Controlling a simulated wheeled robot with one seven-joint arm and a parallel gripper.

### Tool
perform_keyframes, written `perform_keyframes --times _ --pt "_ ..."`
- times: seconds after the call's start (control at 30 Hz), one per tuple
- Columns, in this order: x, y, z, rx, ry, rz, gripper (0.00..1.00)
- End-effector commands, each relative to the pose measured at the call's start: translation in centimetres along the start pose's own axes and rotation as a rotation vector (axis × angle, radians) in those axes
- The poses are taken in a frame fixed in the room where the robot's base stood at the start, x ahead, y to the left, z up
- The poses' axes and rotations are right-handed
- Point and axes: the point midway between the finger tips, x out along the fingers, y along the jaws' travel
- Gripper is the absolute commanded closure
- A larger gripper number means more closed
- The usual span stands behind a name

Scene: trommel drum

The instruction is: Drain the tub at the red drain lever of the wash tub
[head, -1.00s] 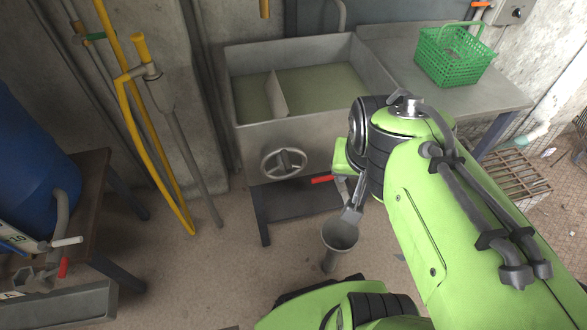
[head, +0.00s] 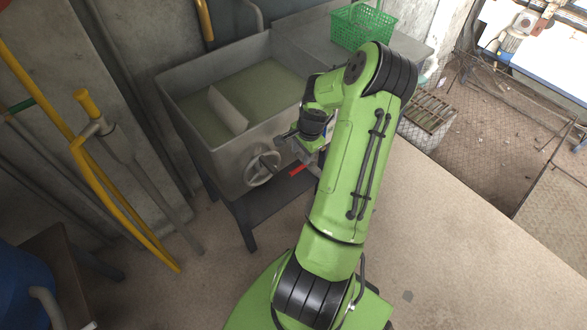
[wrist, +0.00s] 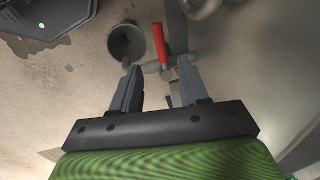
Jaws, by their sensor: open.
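The grey metal wash tub (head: 232,138) stands on legs against the wall, with murky greenish liquid on both sides of a divider. The red drain lever (head: 298,171) shows below the tub's front, right of the handwheel, partly hidden by my arm. In the wrist view the red drain lever (wrist: 163,38) rises from a grey valve and pipe just beyond my fingertips, roughly centred between them. My gripper (wrist: 157,72) is open and empty, and I see no clear contact with the lever. In the head view my arm largely hides the fingers.
A round handwheel (head: 262,168) is on the tub's front. A funnel-shaped floor drain (wrist: 126,42) lies left of the lever in the wrist view. A green basket (head: 362,27) sits on the side counter. Yellow pipes (head: 90,180) stand at left. Floor at right is open.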

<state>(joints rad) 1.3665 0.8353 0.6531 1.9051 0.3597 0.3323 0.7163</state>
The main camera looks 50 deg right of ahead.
Motion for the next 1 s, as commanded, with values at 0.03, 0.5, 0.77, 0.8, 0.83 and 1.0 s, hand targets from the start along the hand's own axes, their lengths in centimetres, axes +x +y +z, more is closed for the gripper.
perform_keyframes --times 0.03,0.5,0.77,0.8,0.83,1.0 --pt "1.8 0.1 0.1 0.000 -0.005 0.001 0.56" --pt "9.8 0.0 0.0 -0.002 0.001 0.000 0.56" --pt "9.8 0.0 0.0 -0.002 0.001 0.000 0.59" --pt "9.8 0.0 0.0 -0.002 0.001 0.000 0.65" --pt "9.8 0.0 0.0 -0.002 0.001 0.000 0.70" --pt "9.7 0.0 0.0 -0.002 0.001 0.000 0.96"
